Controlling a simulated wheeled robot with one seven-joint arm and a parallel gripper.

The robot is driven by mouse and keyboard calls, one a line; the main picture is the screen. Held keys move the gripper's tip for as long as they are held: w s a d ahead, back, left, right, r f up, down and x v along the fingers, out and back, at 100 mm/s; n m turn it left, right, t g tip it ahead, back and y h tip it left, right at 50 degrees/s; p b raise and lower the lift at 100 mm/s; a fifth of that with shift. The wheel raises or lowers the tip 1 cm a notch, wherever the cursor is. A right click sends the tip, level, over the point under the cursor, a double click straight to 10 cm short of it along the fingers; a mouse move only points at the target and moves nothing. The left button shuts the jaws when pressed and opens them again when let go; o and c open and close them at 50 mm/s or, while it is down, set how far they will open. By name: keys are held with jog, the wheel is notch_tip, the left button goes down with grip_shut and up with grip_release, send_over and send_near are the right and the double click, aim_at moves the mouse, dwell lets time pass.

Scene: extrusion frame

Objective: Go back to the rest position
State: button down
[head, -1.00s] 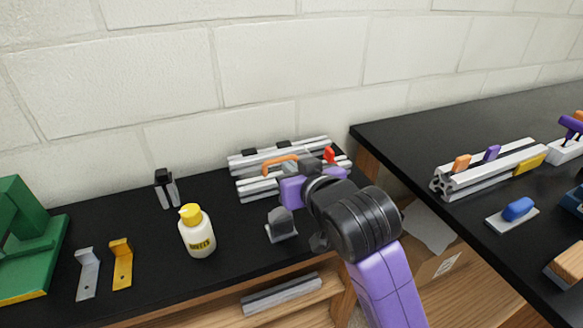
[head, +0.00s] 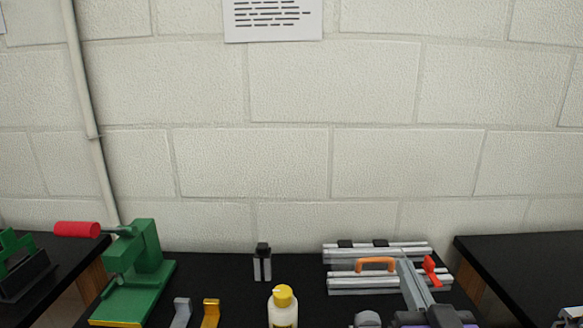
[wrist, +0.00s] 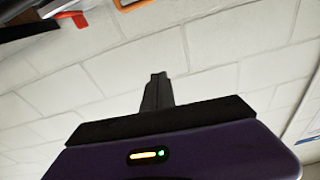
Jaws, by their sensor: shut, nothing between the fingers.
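My gripper (wrist: 158,82) shows in the wrist view as dark fingers closed together in front of the purple palm, with bare wall behind. Nothing is held. The frame (head: 347,284) is silver, with an orange handle (head: 376,264) and a red clamp lever (head: 432,270). The orange handle also shows at the top edge of the wrist view.
A yellow-capped bottle (head: 283,308), a dark-topped grey block (head: 262,264), two brackets, one grey (head: 181,312) and one yellow (head: 210,313), and a green press (head: 140,270) stand on the black bench. Another black table (head: 520,262) is at the right. Wall fills the upper view.

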jog(key=s+f+g+p, duration=0.1)
jog(key=s+f, duration=0.3)
jog(key=s, duration=0.8)
jog(key=s+f+g+p, duration=0.2)
jog(key=s+f, duration=0.3)
jog(key=s, duration=0.8)
jog(key=s+f+n+g+p, duration=0.1)
jog(key=s+f, duration=0.3)
jog(key=s, duration=0.9)
jog(key=shift+s+d+f+g, duration=0.2)
jog(key=shift+d+f+g, duration=0.1)
jog(key=shift+d+f, duration=0.1)
